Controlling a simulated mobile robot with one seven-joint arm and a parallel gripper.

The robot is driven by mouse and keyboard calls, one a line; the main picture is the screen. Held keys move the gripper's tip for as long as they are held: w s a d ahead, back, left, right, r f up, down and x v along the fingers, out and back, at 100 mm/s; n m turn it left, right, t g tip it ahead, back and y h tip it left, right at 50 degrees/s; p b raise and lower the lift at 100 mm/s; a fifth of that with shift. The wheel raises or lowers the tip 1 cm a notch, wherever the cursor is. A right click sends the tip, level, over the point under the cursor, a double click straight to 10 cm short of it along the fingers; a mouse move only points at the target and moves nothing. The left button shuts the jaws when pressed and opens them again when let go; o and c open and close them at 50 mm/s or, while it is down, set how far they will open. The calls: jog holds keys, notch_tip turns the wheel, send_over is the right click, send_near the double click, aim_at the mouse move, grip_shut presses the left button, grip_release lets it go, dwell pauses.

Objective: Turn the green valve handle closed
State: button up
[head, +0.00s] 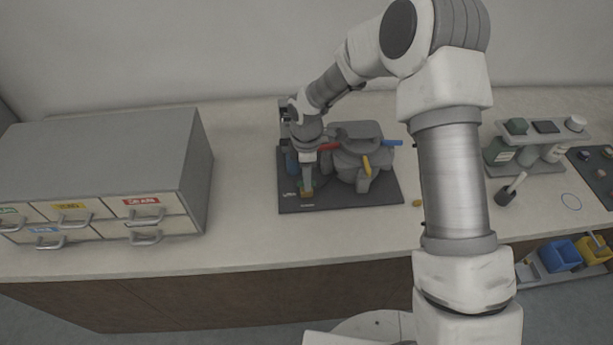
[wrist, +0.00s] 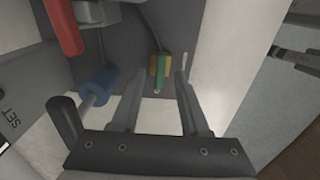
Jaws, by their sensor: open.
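The green valve handle (wrist: 161,68) shows in the wrist view as a narrow bar with yellow-orange parts on both sides. It sits on the dark base plate (head: 350,199) of the grey mounting press (head: 358,150). My gripper (wrist: 159,73) is open, with one finger on each side of the handle in the wrist view. I cannot tell whether either finger touches it. In the head view my gripper (head: 307,188) points down over the left part of the plate and mostly hides the green handle.
A red handle (wrist: 64,25) and a blue cylinder (wrist: 100,82) are close on the left in the wrist view. The press also has a yellow handle (head: 367,165) and a blue handle (head: 392,143).

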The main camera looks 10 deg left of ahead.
jog(key=shift+f, duration=0.4)
jog(key=shift+c, duration=0.3)
grip_shut()
